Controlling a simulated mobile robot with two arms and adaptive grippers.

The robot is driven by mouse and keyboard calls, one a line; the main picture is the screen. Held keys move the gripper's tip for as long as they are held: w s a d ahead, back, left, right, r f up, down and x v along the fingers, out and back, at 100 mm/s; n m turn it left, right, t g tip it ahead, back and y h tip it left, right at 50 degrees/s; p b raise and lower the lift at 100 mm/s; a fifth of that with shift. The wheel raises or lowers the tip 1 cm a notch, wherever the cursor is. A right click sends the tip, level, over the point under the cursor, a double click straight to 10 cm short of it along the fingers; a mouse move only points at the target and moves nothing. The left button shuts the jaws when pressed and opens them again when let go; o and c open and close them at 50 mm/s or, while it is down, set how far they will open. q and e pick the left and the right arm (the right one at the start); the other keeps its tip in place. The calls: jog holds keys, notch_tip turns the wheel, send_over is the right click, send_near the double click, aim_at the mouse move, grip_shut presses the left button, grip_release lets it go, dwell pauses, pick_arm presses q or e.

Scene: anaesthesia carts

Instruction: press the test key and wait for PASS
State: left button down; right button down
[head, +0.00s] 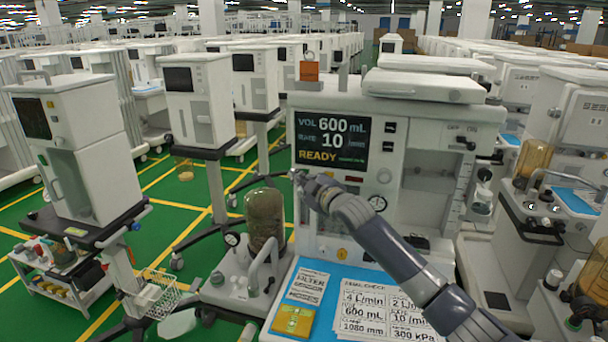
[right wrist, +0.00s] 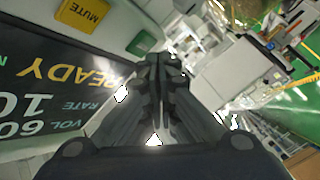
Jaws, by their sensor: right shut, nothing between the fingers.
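The anaesthesia machine's dark screen (head: 333,139) reads VOL 600 mL, RATE 10 /min and a yellow READY. In the right wrist view the screen (right wrist: 45,85) is upside down. A green key (right wrist: 140,43), its label unreadable, and a yellow MUTE key (right wrist: 85,12) sit beside the screen on the white panel. I cannot tell for sure that the green one is the test key. My right gripper (head: 298,176) is shut and empty at the panel's lower left, just below the screen. In the wrist view its fingertips (right wrist: 162,62) are near the green key; contact cannot be told. My left gripper is not in view.
A blue mat (head: 262,330) with printed cards and a yellow packet (head: 293,321) lies on the worktop. A bellows canister (head: 264,218) stands left of the gripper. Another white cart (head: 75,150) stands at left, with green floor between.

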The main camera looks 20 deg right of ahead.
jog(key=shift+w+d, duration=0.2)
jog(key=shift+w, duration=0.05)
jog(key=shift+w+d, duration=0.25)
jog(key=shift+w, duration=0.15)
dwell(0.8)
jog(key=shift+s, duration=0.1)
jog(key=shift+s+a+p, duration=0.45)
jog(key=shift+s+p, duration=0.1)
jog(key=shift+s, duration=0.15)
jog(key=s+a+p, duration=0.1)
jog(key=s, duration=0.1)
jog(key=s+a+p, duration=0.1)
jog(key=s, duration=0.1)
jog(key=shift+a, duration=0.4)
dwell(0.7)
